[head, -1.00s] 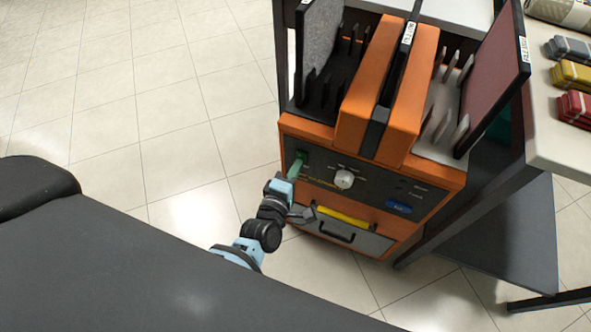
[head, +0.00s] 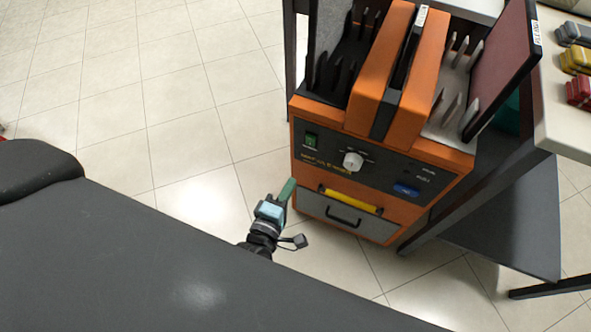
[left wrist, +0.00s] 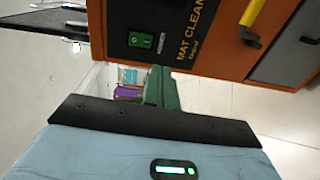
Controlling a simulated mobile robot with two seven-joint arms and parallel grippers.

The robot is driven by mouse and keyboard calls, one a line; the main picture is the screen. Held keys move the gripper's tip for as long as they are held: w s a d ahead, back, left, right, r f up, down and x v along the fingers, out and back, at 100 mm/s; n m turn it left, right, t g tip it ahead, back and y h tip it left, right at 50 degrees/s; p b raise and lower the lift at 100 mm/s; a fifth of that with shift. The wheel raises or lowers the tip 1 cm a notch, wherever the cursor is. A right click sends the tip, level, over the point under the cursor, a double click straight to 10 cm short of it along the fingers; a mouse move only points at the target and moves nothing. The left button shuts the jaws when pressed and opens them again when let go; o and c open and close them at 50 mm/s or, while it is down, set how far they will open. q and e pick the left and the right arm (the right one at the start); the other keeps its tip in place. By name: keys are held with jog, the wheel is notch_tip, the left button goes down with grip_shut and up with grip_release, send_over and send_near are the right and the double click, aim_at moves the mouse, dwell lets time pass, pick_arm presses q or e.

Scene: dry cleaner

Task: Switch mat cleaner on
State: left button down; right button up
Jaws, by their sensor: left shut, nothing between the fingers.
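The orange mat cleaner (head: 449,156) stands on the floor right of centre, its dark control panel facing me. A green rocker switch (head: 311,141) is at the panel's left end; it also shows in the left wrist view (left wrist: 140,40). I cannot tell its position. A white knob (head: 353,161) is mid-panel and a blue button (head: 405,190) is at the right. My left gripper (head: 287,189), with green fingers, is shut and empty. It is below and left of the switch, apart from it. In the left wrist view its fingers (left wrist: 160,88) point towards the machine. My right gripper is not in view.
Below the panel are a yellow bar (head: 350,200) and a grey drawer (head: 312,206) with a black handle. A grey mat (head: 328,25) and a maroon mat (head: 500,65) stand on top. A table (head: 565,125) flanks the right; tiled floor lies open at left.

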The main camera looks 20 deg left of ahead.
pick_arm(q)
jog(key=shift+s+a+f, duration=0.1)
jog(key=shift+s+f, duration=0.05)
jog(key=shift+s, duration=1.55)
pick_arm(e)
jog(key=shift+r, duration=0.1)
